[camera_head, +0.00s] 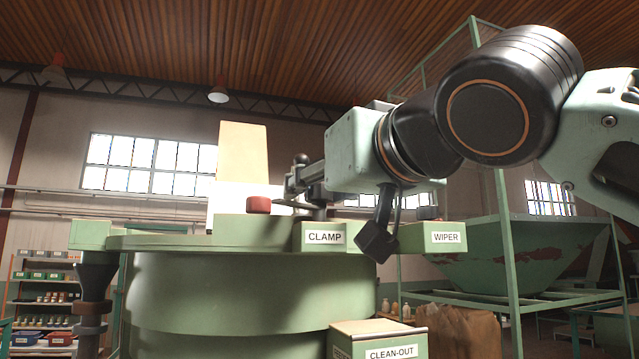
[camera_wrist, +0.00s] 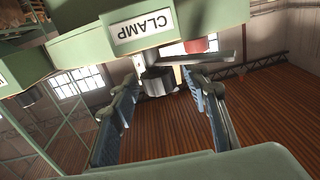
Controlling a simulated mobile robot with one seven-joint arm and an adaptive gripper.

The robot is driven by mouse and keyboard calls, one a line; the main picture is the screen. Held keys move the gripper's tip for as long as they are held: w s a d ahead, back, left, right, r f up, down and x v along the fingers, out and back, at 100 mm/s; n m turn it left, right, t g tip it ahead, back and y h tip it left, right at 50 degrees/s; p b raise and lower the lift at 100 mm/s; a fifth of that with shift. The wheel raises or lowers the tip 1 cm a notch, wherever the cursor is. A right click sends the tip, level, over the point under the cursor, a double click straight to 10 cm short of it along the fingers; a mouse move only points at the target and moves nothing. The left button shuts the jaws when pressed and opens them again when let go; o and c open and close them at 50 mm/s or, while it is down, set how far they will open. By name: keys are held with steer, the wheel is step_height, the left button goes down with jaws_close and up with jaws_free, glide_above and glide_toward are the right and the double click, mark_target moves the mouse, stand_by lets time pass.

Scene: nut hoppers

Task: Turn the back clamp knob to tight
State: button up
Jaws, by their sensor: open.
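The clamp knob is a dark grey round part (camera_wrist: 158,80) with a flat grey bar, on the green box labelled CLAMP (camera_head: 325,237). In the wrist view the scene is upside down and the CLAMP label (camera_wrist: 142,26) is near the top. My gripper (camera_wrist: 162,80) is open, with its fingertips on either side of the knob. I cannot tell whether they touch it. In the head view my gripper (camera_head: 292,182) reaches left over the CLAMP box, and the knob is partly hidden by it. A red knob (camera_head: 259,204) stands to the left.
A green box labelled WIPER (camera_head: 446,237) is to the right, with a dark knob (camera_head: 428,212) on top. The large green drum (camera_head: 240,300) fills the lower middle. A CLEAN-OUT box (camera_head: 385,340) stands in front. A green hopper (camera_head: 520,255) is behind right.

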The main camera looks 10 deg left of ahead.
steer(key=shift+w+a, duration=0.15)
steer(key=shift+w, duration=0.05)
steer(key=shift+c, duration=0.5)
jaws_close()
